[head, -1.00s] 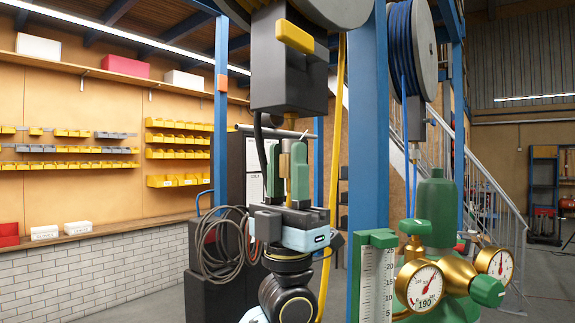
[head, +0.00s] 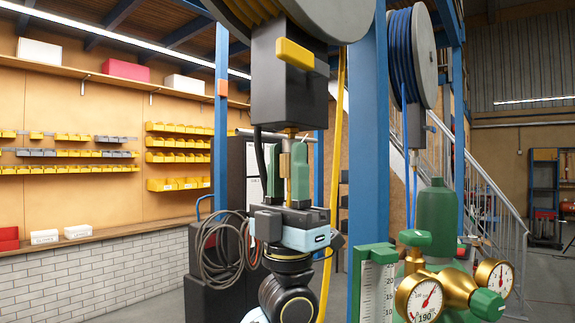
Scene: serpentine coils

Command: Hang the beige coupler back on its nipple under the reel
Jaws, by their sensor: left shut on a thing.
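My left gripper (head: 286,172) stands upright below the dark reel housing (head: 288,85), its two green fingers shut on the slim beige coupler (head: 285,165). The coupler points up between the fingers. The brass nipple (head: 291,131) sticks down from the underside of the housing, just above the fingertips. The coupler's top is close beneath the nipple; whether they touch I cannot tell. The grey reel (head: 335,18) is above, cut off by the top edge. My right gripper is not in view.
A blue post (head: 368,150) and yellow hose (head: 338,120) stand just right of my gripper. A dark hose (head: 259,155) hangs at its left. A green cylinder (head: 436,215) with gauges (head: 420,298) is at the lower right. Coiled hoses (head: 222,245) hang behind.

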